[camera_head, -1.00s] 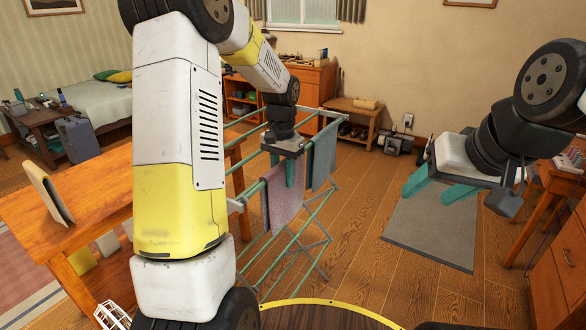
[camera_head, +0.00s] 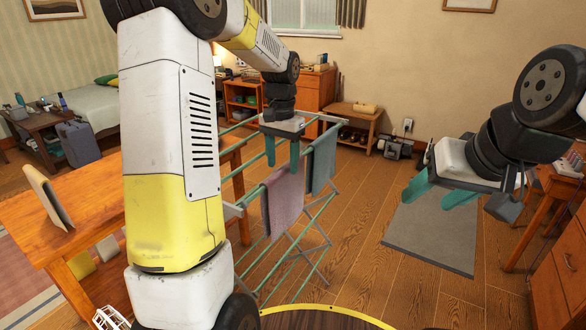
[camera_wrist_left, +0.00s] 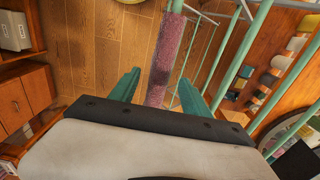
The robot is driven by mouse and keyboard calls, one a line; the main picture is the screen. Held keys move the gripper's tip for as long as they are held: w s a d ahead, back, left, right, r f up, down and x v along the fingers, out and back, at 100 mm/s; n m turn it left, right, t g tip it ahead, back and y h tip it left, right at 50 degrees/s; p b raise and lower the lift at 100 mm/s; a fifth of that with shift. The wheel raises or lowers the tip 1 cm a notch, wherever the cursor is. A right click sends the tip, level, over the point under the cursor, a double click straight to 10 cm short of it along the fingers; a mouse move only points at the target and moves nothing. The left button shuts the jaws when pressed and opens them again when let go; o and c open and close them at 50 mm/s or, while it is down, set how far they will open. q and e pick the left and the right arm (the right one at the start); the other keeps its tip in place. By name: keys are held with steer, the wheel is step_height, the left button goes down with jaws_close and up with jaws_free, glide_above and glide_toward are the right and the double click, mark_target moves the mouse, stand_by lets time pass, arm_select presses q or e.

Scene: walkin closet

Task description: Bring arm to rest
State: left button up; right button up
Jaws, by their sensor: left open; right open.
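My left gripper (camera_head: 282,152) is open and empty above the drying rack (camera_head: 314,243). Its teal fingers point down, and it also shows in the left wrist view (camera_wrist_left: 158,90). A pink towel (camera_head: 284,203) hangs on the rack just below and beside the fingers. It shows in the left wrist view (camera_wrist_left: 166,60) beyond the fingertips. A grey-green towel (camera_head: 322,158) hangs on the rack to the right. My right gripper (camera_head: 432,194) is open and empty at the right, above a grey mat (camera_head: 435,232).
A wooden table (camera_head: 90,208) stands at the left. A wooden bench (camera_head: 352,122) stands at the back wall, and a drawer cabinet (camera_head: 560,265) at the right edge. The floor between the rack and the mat is clear.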

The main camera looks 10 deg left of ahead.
arm_select(q)
steer(key=shift+r, duration=0.5)
steer(key=s+r+n+t, duration=0.1)
steer(key=s+r+t, duration=0.2)
steer(key=s+r, duration=0.6)
steer(key=s+d+n+t+h, duration=0.2)
steer(key=s+t, duration=0.1)
steer(key=s, duration=1.2)
steer(key=shift+d+f, duration=0.15)
steer(key=shift+f, duration=0.05)
stand_by(0.5)
